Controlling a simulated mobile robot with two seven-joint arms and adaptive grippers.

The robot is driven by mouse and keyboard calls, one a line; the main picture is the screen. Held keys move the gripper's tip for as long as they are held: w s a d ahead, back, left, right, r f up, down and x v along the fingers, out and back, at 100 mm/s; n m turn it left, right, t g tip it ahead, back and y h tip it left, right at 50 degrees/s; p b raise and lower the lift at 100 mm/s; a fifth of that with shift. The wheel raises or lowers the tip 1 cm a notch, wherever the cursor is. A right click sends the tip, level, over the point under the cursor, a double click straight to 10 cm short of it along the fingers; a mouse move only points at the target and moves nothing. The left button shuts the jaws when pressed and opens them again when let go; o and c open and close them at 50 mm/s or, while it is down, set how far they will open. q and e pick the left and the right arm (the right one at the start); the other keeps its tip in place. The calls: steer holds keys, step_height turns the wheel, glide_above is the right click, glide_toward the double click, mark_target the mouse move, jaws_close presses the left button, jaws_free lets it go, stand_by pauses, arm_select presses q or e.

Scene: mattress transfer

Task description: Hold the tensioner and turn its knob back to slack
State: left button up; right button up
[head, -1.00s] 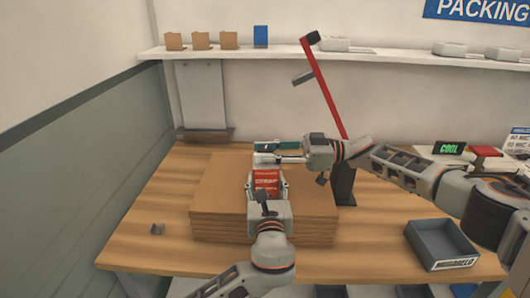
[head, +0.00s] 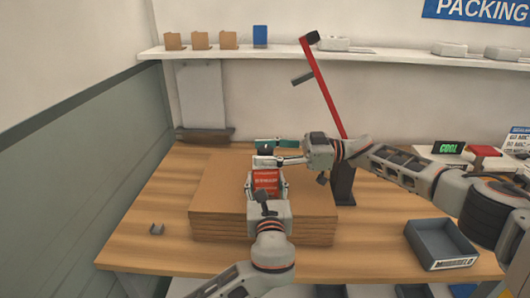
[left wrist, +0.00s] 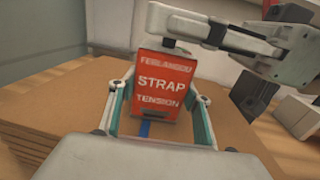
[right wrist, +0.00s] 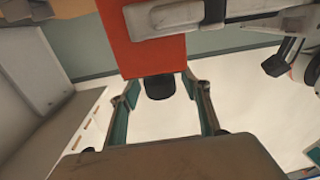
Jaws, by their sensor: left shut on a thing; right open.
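The tensioner is a red box (head: 265,181) lettered STRAP TENSION, above the cardboard stack. My left gripper (head: 266,186) is shut on the tensioner, a finger on each side; the left wrist view shows the lettered face (left wrist: 163,85) between the fingers. The black knob (head: 265,149) is on the tensioner's far end. My right gripper (head: 266,153) reaches in from the right with open fingers on either side of the knob. In the right wrist view the knob (right wrist: 160,87) stands between the fingers, with visible gaps on both sides.
Flat cardboard stack (head: 215,205) lies under the tensioner. A dark post with a red arm (head: 323,88) stands close behind my right wrist. A grey bin (head: 440,243) is at the right, a small grey piece (head: 157,229) at the left. The table's left front is mostly clear.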

steer(key=d, duration=1.2)
steer(key=shift+w, duration=0.3)
steer(key=shift+c, duration=0.2)
steer(key=w+a+r+m+t+h, duration=0.2)
steer(key=w+a+r+m+t, duration=0.2)
steer(key=a+r+m+t, duration=0.55)
steer(key=s+d+f+m+t+h, duration=0.1)
steer(key=s+d+f+h, duration=0.1)
steer(key=s+h, duration=0.3)
steer(key=s+d+f+m+t+h, duration=0.1)
steer(key=s+d+f+h, duration=0.15)
steer(key=s, duration=0.55)
steer(key=x, duration=1.1)
steer(key=shift+w+a, duration=0.25)
steer(key=shift+a, duration=0.1)
steer(key=c, duration=1.1)
